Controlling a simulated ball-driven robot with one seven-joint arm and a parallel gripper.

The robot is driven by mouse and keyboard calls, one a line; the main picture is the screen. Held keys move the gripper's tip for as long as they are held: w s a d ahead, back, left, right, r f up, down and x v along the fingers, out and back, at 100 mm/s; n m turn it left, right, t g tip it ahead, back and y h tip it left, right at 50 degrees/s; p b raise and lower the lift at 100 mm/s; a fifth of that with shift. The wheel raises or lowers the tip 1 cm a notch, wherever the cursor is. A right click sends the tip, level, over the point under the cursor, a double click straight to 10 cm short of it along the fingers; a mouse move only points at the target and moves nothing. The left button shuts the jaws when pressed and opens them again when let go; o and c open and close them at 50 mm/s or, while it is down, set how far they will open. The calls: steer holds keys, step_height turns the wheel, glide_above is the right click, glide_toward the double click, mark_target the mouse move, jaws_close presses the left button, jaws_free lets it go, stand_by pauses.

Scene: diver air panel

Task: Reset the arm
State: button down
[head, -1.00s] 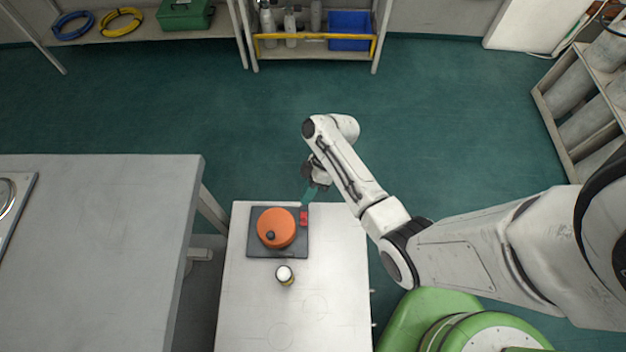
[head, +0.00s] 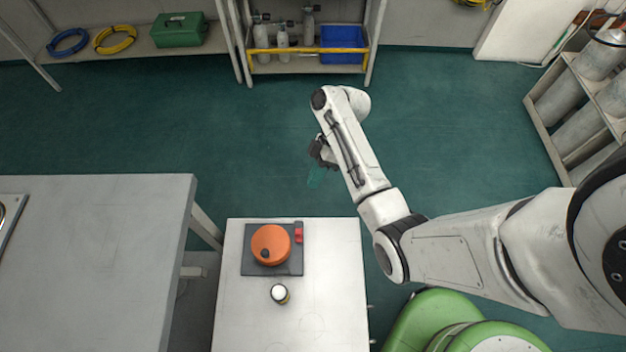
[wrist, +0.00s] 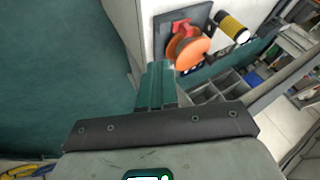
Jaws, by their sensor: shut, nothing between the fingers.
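My gripper (head: 317,176) hangs past the far edge of the white-topped cabinet in the head view, over the green floor, apart from everything. In the wrist view its teal fingers (wrist: 157,85) are together with nothing between them. On the cabinet top (head: 330,270) lies a dark square plate (head: 256,268) carrying a round orange knob (head: 270,245) with a small dark spot. A small red part (head: 299,232) sits at the plate's right edge. The orange knob (wrist: 187,52) and the red part (wrist: 181,27) also show in the wrist view.
A small capped cylinder (head: 280,294) with a yellow band stands in front of the plate. A grey table (head: 90,260) is at left. Shelves with bottles and a blue bin (head: 342,40) stand at the back, a cylinder rack (head: 560,140) at right. The floor between is clear.

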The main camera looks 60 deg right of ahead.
stand_by(0.6)
steer(key=s+a+r+m+h, duration=0.2)
steer(key=s+a+m+h, duration=0.1)
steer(key=s, duration=0.4)
steer(key=s+a+r+m+h, duration=0.3)
steer(key=s+a+m+h, duration=0.1)
steer(key=s, duration=0.3)
steer(key=shift+a+r+m+h, duration=0.3)
steer(key=shift+a+m, duration=0.3)
steer(key=shift+a, duration=0.15)
